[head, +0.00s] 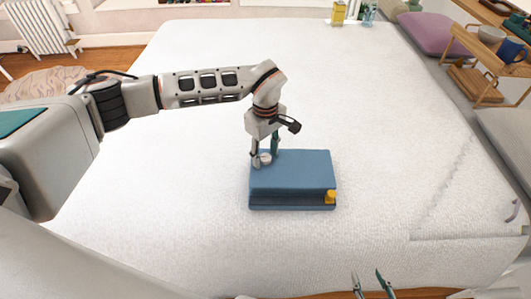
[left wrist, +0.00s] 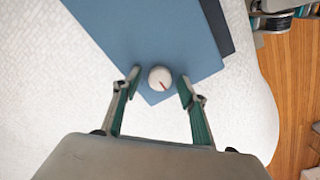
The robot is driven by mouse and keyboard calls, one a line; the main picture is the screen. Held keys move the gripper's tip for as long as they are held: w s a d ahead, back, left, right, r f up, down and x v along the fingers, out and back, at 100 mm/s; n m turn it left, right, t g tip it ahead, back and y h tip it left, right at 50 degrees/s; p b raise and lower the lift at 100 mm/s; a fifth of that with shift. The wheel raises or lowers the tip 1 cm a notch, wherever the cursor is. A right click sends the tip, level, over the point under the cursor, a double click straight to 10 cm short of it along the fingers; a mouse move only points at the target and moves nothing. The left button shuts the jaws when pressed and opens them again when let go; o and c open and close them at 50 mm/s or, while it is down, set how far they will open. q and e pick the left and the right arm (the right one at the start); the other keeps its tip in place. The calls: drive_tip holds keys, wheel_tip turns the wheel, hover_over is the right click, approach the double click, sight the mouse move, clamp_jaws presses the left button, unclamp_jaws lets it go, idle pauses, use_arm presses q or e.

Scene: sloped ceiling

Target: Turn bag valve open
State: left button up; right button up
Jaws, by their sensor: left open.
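A blue, flat, box-like bag (head: 300,175) lies on the white bed. The valve is a small round white knob (head: 265,159) on its top near the far left corner. In the left wrist view the knob (left wrist: 160,78) carries a short red mark. My left gripper (head: 265,157) points down over that corner, open, with one finger on each side of the knob. In the left wrist view a gap shows between each fingertip and the knob. My right gripper (head: 370,276) shows only its fingertips at the bottom edge, apart with nothing between them.
A yellow piece (head: 331,196) sits at the bag's near right corner. The white bed (head: 190,215) around the bag is clear. A wooden rack with cups (head: 485,55) and a purple cushion (head: 450,33) are far right. Small bottles (head: 340,12) stand at the far edge.

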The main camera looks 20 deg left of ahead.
use_arm(q)
drive_tip(key=c, duration=1.1)
drive_tip(key=shift+n, duration=0.3)
drive_tip(key=shift+r+n+p, duration=0.1)
drive_tip(key=shift+n+p, duration=0.4)
drive_tip(key=shift+n, duration=0.3)
drive_tip(key=n+p, duration=0.1)
drive_tip(key=n, duration=0.2)
drive_tip(key=shift+n, duration=0.3)
drive_tip(key=n+p, duration=0.1)
drive_tip(key=n, duration=1.1)
drive_tip(key=shift+p, duration=0.35)
